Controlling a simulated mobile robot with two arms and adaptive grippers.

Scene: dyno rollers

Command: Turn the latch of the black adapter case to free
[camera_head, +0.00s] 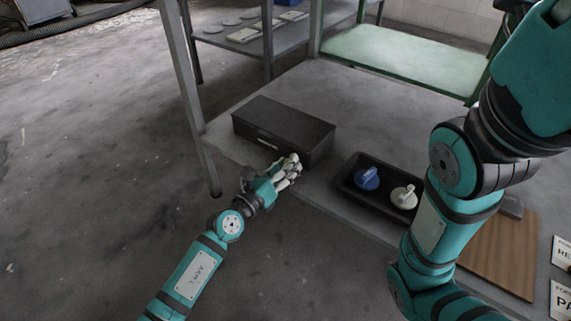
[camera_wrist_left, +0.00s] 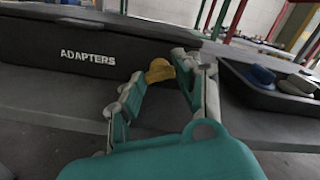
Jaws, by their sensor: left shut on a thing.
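The black adapter case (camera_head: 285,124) sits closed on the grey table in the head view. In the left wrist view the case (camera_wrist_left: 40,50) shows its front with the word ADAPTERS. A yellow latch (camera_wrist_left: 160,70) shows at the right part of the case front. My left gripper (camera_head: 291,166) is at the case's front right in the head view. In the left wrist view its fingers (camera_wrist_left: 163,78) are shut on the yellow latch. The latch is hidden behind the fingers in the head view. My right arm is at the right, its gripper out of view.
A black tray (camera_head: 347,191) with a blue knobbed piece (camera_head: 367,178) and a white one (camera_head: 404,196) stands right of the case. A brown wooden board (camera_head: 503,252) and printed cards (camera_head: 562,300) lie further right. The table (camera_head: 372,112) behind the tray is clear.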

